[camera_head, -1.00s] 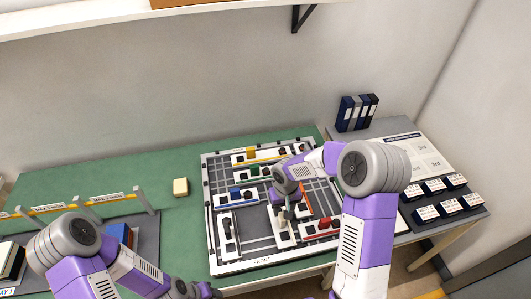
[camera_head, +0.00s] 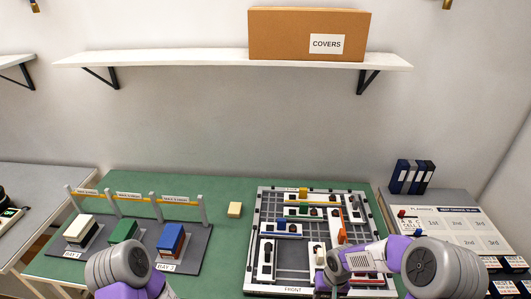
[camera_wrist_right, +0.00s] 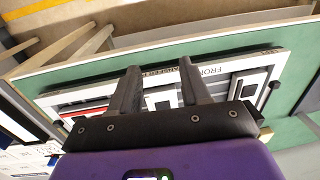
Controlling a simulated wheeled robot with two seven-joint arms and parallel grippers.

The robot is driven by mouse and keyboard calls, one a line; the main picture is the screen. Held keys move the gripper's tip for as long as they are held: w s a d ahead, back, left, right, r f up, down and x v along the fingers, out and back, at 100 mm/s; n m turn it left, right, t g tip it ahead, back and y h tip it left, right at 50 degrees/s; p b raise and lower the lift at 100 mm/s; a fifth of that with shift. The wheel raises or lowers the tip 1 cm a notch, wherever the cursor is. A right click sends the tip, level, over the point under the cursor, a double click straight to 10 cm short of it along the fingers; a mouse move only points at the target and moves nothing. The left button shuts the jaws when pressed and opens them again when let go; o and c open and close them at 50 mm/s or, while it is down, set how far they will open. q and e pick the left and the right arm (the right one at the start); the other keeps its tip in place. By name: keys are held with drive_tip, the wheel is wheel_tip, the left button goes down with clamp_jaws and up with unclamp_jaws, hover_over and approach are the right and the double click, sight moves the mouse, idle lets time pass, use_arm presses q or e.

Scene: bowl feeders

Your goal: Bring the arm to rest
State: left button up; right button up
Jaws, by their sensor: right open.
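My right arm (camera_head: 385,255) comes in at the lower right of the head view, bent over the front of the framed board (camera_head: 262,225). In the right wrist view my right gripper (camera_wrist_right: 158,66) is open, its two fingers apart with nothing between them. The board's front edge with its "FRONT" label (camera_wrist_right: 203,71) shows behind the fingers. A white piece (camera_head: 320,254) stands on the board beside the arm in the head view. My left arm (camera_head: 120,265) shows only as a joint at the bottom left; its gripper is out of view.
Left on the green table (camera_head: 160,187) is a rack of bays with white, green and blue-red blocks (camera_head: 171,240). A planning sheet (camera_head: 455,230) and binders (camera_head: 410,176) are at right. A "COVERS" box (camera_head: 290,35) sits on the shelf.

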use_arm(q)
wheel_tip(320, 180, down, 8)
drive_tip(key=w+b, duration=0.1)
drive_tip(key=b, duration=0.6)
drive_tip(key=shift+w, duration=0.2)
use_arm(e)
drive_tip(key=s+a+f+m+y, duration=0.1)
drive_tip(key=s+a+f, duration=0.3)
drive_tip(key=s+f, duration=0.3)
drive_tip(key=s+a+f+m+y, duration=0.1)
drive_tip(key=s+a+f, duration=0.3)
drive_tip(key=f, duration=0.9)
drive_tip(key=s+y, duration=0.1)
drive_tip(key=s, duration=0.2)
drive_tip(key=shift+a+t, duration=0.3)
drive_tip(key=shift+a, duration=0.1)
drive_tip(key=shift+s, duration=0.1)
